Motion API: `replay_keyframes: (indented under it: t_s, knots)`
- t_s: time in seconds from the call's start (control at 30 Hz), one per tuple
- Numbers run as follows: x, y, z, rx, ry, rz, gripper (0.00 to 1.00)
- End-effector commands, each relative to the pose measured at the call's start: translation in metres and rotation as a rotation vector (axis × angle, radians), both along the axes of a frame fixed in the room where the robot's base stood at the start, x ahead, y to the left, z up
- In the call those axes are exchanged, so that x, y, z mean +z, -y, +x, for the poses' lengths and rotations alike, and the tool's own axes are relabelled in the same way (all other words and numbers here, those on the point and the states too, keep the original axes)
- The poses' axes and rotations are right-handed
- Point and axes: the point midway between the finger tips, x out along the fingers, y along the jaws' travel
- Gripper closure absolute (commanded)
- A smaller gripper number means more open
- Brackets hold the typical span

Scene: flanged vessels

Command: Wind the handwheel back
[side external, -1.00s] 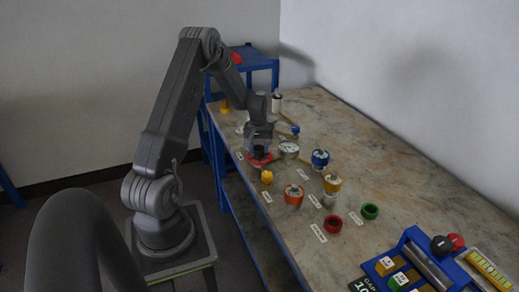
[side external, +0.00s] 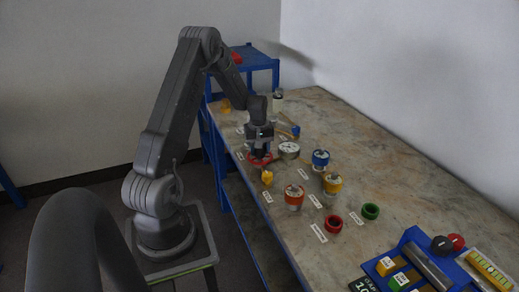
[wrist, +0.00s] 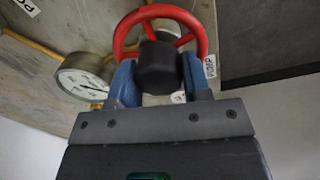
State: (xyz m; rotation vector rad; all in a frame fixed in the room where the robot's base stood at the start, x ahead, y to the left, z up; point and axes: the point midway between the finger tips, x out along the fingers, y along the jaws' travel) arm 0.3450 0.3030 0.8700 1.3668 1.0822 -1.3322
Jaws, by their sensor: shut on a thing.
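The red handwheel (wrist: 204,40) shows in the wrist view as a ring with spokes, with a dark round knob (wrist: 158,66) standing up from it towards the camera. My gripper (wrist: 156,80) has its blue fingers on either side of this knob and is shut on it. In the side view my gripper (side external: 260,150) points down over the red handwheel (side external: 257,160) near the table's left edge. The gripper hides much of the wheel there.
A round dial gauge (wrist: 84,84) stands close beside the wheel; it also shows in the side view (side external: 289,150). The table's right side (side external: 400,180) is largely clear.

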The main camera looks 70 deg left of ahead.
Motion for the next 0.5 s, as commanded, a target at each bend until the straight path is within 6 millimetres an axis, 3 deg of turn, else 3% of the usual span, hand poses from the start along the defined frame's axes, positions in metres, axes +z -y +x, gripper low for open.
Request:
replay_keyframes:
  t_s: [0.1, 0.13, 0.2, 0.37, 0.5]
  knots:
    - [0.0006, -0.0005, 0.0004, -0.001, 0.001, 0.002, 0.80]
    - [0.0006, -0.0005, 0.0004, -0.001, 0.001, 0.002, 0.53]
    - [0.0006, -0.0005, 0.0004, -0.001, 0.001, 0.002, 0.46]
    - [0.0003, -0.0004, 0.0003, -0.001, 0.001, 0.001, 0.31]
    - [0.0002, -0.0002, 0.0001, -0.001, 0.000, 0.001, 0.31]
